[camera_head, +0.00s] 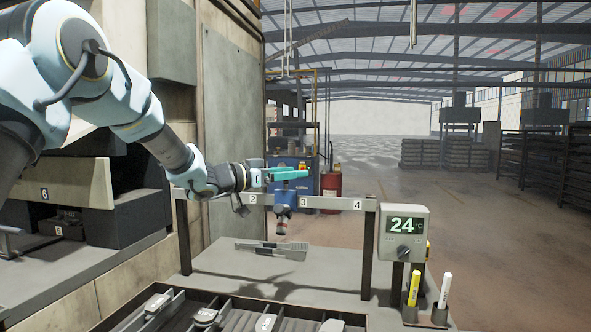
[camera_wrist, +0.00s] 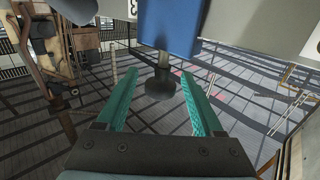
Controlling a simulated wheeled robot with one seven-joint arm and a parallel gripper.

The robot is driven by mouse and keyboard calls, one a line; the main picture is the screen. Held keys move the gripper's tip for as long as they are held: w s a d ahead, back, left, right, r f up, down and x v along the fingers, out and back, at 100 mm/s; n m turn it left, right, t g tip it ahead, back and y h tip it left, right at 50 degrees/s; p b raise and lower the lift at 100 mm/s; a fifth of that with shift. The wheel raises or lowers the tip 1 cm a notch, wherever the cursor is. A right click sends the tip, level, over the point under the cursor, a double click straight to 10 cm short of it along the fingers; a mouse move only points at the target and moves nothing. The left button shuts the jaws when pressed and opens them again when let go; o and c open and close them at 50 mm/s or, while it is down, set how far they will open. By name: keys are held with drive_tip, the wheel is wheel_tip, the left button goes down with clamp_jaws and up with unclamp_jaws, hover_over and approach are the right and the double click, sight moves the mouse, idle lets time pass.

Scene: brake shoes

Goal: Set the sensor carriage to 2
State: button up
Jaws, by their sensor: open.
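The sensor carriage (camera_head: 284,197) is a blue block on the grey rail (camera_head: 330,203), with a dark, red-tipped sensor below it. It sits between labels 2 (camera_head: 252,199) and 3 (camera_head: 303,202), nearer to 3. The wrist view shows the blue carriage (camera_wrist: 168,28) close ahead, with a dark knob (camera_wrist: 160,86) on a stem. My gripper (camera_head: 290,174) is at the rail by the carriage, its teal fingers open. In the wrist view the fingers of my gripper (camera_wrist: 160,76) appear on either side of the knob, with gaps; contact is not visible.
A display box (camera_head: 404,234) reading 24 stands at the rail's right end. Yellow (camera_head: 414,287) and white (camera_head: 445,290) markers stand in holders in front. A ribbed grey part (camera_head: 271,248) shows below the rail. A tray (camera_head: 180,287) of brake shoes lies in the foreground.

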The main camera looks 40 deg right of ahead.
drive_tip(key=shift+x, duration=0.9)
clamp_jaws()
idle(0.9)
